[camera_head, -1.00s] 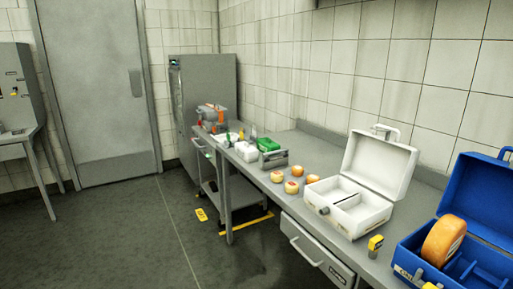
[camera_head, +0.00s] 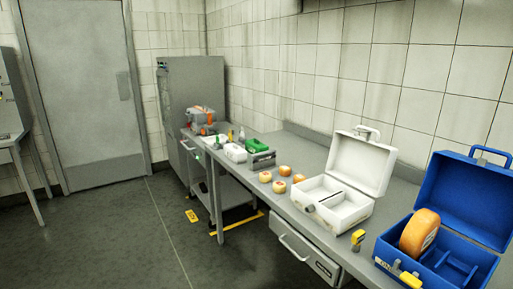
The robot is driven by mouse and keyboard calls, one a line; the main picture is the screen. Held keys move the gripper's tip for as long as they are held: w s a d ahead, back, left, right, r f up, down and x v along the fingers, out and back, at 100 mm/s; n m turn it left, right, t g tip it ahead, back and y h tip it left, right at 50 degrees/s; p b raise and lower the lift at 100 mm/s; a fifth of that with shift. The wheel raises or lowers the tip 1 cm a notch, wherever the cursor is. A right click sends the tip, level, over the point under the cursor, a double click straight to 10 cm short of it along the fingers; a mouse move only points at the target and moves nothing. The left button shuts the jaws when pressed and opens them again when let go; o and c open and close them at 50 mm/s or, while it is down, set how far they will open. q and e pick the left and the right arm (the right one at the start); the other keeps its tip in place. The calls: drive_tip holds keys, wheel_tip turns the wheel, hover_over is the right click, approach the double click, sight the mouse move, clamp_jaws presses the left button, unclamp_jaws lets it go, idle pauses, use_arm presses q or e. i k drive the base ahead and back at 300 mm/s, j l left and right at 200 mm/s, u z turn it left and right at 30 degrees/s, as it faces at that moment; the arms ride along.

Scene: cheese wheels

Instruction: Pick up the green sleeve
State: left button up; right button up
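Neither of my grippers shows in the view.
Small cheese wheels (camera_head: 279,187) lie mid-bench. An open white case (camera_head: 322,203) and an open blue case (camera_head: 487,262) holding a large orange wheel (camera_head: 420,233) stand to the right. A grey cabinet (camera_head: 190,95) stands at the back. The floor (camera_head: 120,235) left of the bench is clear.

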sight(253, 146)
drive_tip(key=i+z, duration=0.1)
drive_tip(key=z, duration=0.55)
drive_tip(key=i+j+z, duration=0.45)
drive_tip(key=j+z, duration=0.25)
drive_tip(key=i+j+z, duration=0.1)
drive_tip(key=j, duration=0.2)
drive_tip(key=i+j+z, duration=0.1)
drive_tip(key=j, duration=0.2)
drive_tip(key=i+j+z, duration=0.1)
drive_tip(key=j, duration=0.2)
drive_tip(key=i+j, duration=0.1)
drive_tip(key=j, duration=0.25)
drive_tip(key=i+j, duration=0.15)
drive_tip(key=j, duration=0.25)
drive_tip(key=i+j, duration=0.1)
drive_tip(key=j, duration=0.25)
drive_tip(key=i+j+z, duration=0.1)
drive_tip(key=j, duration=0.25)
drive_tip(key=i+j, duration=0.1)
drive_tip(key=j, duration=0.3)
